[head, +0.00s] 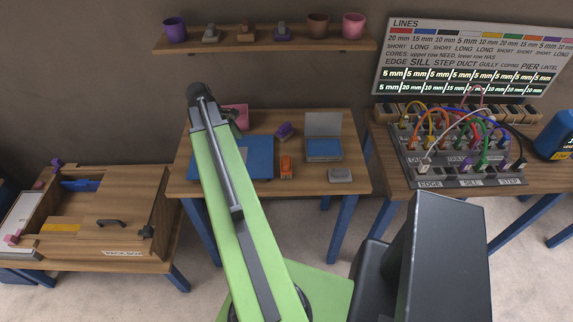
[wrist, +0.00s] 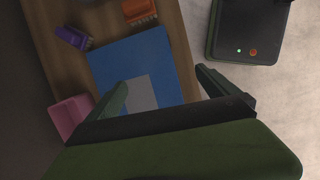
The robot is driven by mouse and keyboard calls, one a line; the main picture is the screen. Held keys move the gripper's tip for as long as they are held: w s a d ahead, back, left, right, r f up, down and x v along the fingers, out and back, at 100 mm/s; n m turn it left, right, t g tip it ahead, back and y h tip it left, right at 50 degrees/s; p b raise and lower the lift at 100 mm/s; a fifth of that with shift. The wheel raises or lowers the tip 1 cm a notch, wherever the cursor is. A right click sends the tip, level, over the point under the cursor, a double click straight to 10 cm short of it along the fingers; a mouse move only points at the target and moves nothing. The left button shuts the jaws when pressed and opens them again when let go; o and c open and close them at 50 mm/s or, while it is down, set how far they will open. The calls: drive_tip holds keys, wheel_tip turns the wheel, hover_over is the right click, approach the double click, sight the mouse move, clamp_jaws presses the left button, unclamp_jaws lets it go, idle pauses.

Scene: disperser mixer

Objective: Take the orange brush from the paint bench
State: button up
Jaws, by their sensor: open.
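The orange brush (head: 286,167) lies on the wooden paint bench (head: 352,184), just right of a blue mat (head: 260,157). In the wrist view the orange brush (wrist: 139,10) is at the top edge, partly cut off, with pale bristles toward the mat. My gripper (wrist: 161,78) is open and empty over the blue mat (wrist: 125,60) and the bench's edge. The brush is beyond its fingertips, apart from them. In the head view my green arm crosses the bench's left part, and I cannot make out the gripper there.
A purple brush (head: 284,130) lies behind the orange one. A pink container (wrist: 70,118) is at the bench's back left. A grey-and-blue open case (head: 323,149) and a small grey object (head: 340,175) are to the right. A shelf with pots (head: 262,42) hangs above.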

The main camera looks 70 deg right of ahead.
drive_tip(key=g, duration=0.1)
approach(285, 161)
drive_tip(key=shift+n, duration=0.3)
drive_tip(key=b+x, duration=0.4)
drive_tip(key=b, duration=0.1)
drive_tip(key=b+x, duration=0.4)
drive_tip(key=b, duration=0.1)
drive_tip(key=shift+w+b, duration=0.25)
drive_tip(key=shift+b, duration=0.1)
drive_tip(key=shift+s+d+f, duration=0.1)
drive_tip(key=shift+s+f, duration=0.1)
drive_tip(key=shift+f, duration=0.15)
drive_tip(key=shift+r, duration=0.1)
